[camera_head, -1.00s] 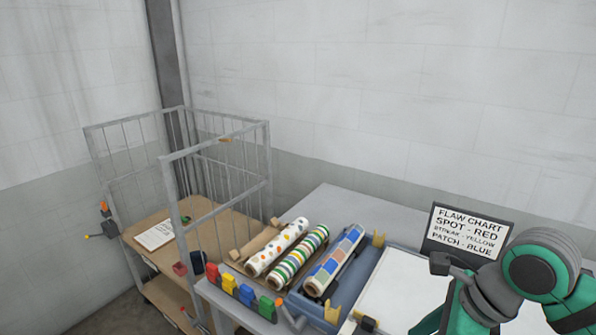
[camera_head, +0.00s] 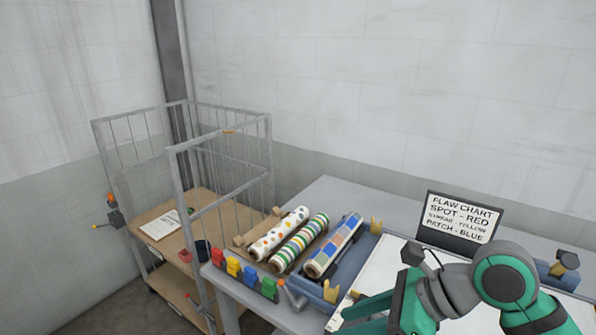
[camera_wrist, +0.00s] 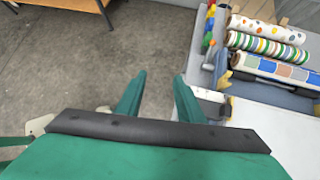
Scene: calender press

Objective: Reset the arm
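My gripper shows in the wrist view (camera_wrist: 160,98) as two green fingers standing apart with nothing between them. It is above the front edge of the table, with bare floor beyond one finger and the white panel near the other. In the head view my green and dark grey arm is bent over the table at the lower right.
Three patterned rolls, spotted (camera_head: 279,233), striped (camera_head: 299,243) and patched (camera_head: 333,246), lie on the table (camera_head: 345,190). Colored clips (camera_head: 243,276) line its front edge. A flaw chart (camera_head: 459,216) stands behind the white panel (camera_head: 385,262). A caged trolley (camera_head: 184,150) stands left.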

